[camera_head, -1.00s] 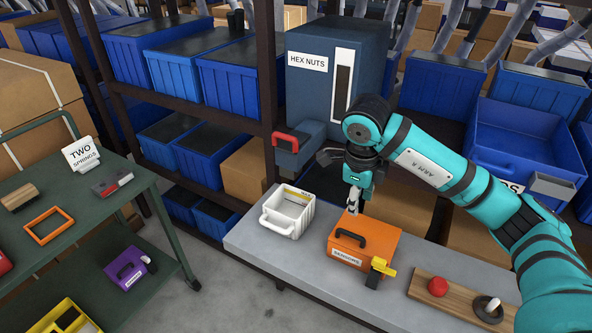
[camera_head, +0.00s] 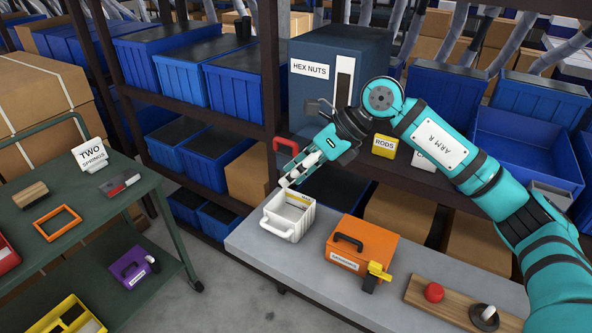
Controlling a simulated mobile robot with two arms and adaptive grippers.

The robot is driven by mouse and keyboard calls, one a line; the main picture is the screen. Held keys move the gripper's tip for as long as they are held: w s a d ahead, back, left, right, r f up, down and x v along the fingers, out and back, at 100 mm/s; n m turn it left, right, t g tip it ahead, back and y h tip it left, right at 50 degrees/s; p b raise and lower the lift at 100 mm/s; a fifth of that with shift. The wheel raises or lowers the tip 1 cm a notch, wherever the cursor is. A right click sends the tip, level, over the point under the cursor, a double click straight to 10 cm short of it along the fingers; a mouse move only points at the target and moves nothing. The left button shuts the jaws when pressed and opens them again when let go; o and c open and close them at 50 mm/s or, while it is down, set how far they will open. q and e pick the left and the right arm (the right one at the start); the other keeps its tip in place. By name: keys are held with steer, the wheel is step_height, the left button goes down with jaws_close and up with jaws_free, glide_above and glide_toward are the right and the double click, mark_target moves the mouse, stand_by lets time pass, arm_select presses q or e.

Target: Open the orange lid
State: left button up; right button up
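The orange box (camera_head: 374,238) stands on the grey bench, with its orange lid looking shut flat on top. A black handle (camera_head: 347,242) is on the box and a label is on its front. A yellow-and-black piece (camera_head: 378,274) is at its front right corner. My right gripper (camera_head: 289,181) is up and left of the orange box, apart from it, tilted down to the left over the white bin. Its fingertips look close together, but I cannot tell whether they are shut or hold something small and pale. My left gripper is not in view.
A white open bin (camera_head: 276,229) stands left of the orange box. A wooden board (camera_head: 450,304) with a red knob and a dark ring with a pale peg lies right. The hex nuts dispenser (camera_head: 318,98) with a red handle stands behind. A green cart (camera_head: 100,238) is left.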

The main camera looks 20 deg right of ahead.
steer(key=shift+w+a+r, duration=0.1)
steer(key=shift+a+r, duration=0.1)
steer(key=shift+r, duration=0.1)
